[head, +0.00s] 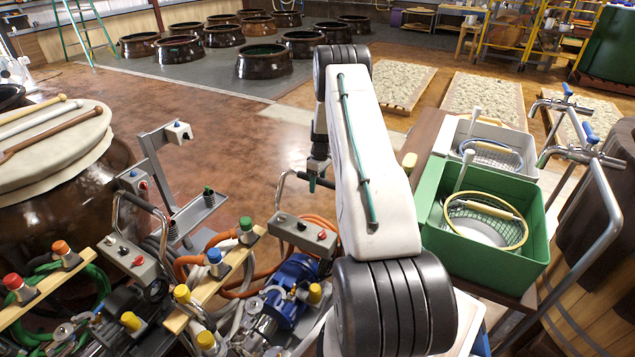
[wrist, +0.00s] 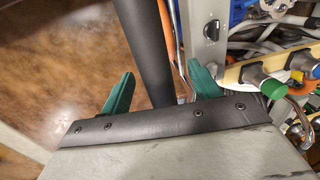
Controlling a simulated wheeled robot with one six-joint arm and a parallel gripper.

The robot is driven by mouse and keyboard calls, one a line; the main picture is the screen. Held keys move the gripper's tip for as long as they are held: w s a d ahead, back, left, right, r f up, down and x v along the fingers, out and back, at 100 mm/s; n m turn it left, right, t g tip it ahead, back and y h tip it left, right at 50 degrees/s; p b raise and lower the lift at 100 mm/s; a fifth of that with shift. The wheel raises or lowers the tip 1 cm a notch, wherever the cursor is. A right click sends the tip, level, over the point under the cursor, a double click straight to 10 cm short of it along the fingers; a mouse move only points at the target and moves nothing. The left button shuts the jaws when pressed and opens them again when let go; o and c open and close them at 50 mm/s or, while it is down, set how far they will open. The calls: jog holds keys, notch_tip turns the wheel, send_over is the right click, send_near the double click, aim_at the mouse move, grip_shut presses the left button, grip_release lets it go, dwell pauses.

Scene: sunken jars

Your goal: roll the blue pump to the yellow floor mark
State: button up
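The blue pump (head: 292,288) sits low in the middle of the head view, on a cart with a grey control box (head: 303,235) and a bent handle (head: 283,183). Part of its blue also shows at the top of the wrist view (wrist: 240,10). My gripper (head: 314,180) is at the handle's top bar. In the wrist view its green fingers (wrist: 160,88) stand apart, with the black handle grip (wrist: 150,45) between them. A gap shows beside the right finger, so the gripper looks open around the grip. I make out no yellow floor mark.
A second cart with a grey box (head: 125,255) stands left, beside a small stand (head: 190,215). Wooden racks with coloured couplings (head: 215,280) crowd the pump. A green bin (head: 480,225) on a trolley is right. Brown floor (head: 230,130) lies open ahead, before sunken jars (head: 264,62).

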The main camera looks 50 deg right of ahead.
grip_shut()
jog(key=a, duration=0.3)
jog(key=shift+s+a+f, duration=0.1)
jog(key=shift+s+f, duration=0.05)
jog(key=shift+s, duration=0.25)
jog(key=shift+o, duration=1.5)
grip_release()
jog(key=shift+a, duration=0.55)
jog(key=o, duration=0.7)
jog(key=shift+d, duration=0.2)
jog(key=shift+w+d+r, duration=0.1)
jog(key=shift+d+r, duration=0.4)
jog(key=shift+r, duration=0.7)
jog(key=shift+w+d+r, duration=0.15)
jog(key=shift+d+r, duration=0.4)
jog(key=shift+r, duration=0.7)
jog(key=shift+w+d+r, duration=0.1)
jog(key=shift+d+r, duration=0.4)
jog(key=shift+r, duration=0.7)
